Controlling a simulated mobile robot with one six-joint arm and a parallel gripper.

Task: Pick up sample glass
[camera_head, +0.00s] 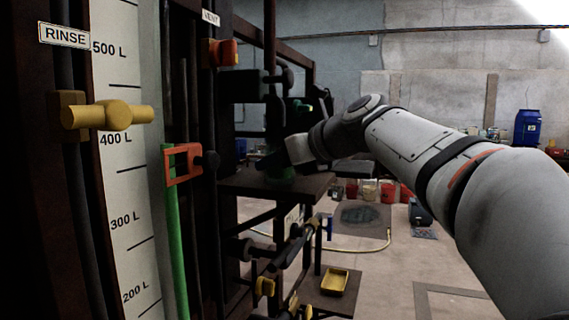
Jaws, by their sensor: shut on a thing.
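My gripper (281,163) is at the far end of my arm, over a small dark shelf (305,186) on the vat frame. It is shut on a dim greenish thing (281,177), which looks like the sample glass. The glass is small and dark in this view, and my gripper covers its upper part. It is low at the shelf top; I cannot tell whether it touches the shelf. The fingertips are hard to make out.
Pipes and valves lie below the shelf. A yellow tray (334,282) sits low down. The floor at the right is mostly open.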

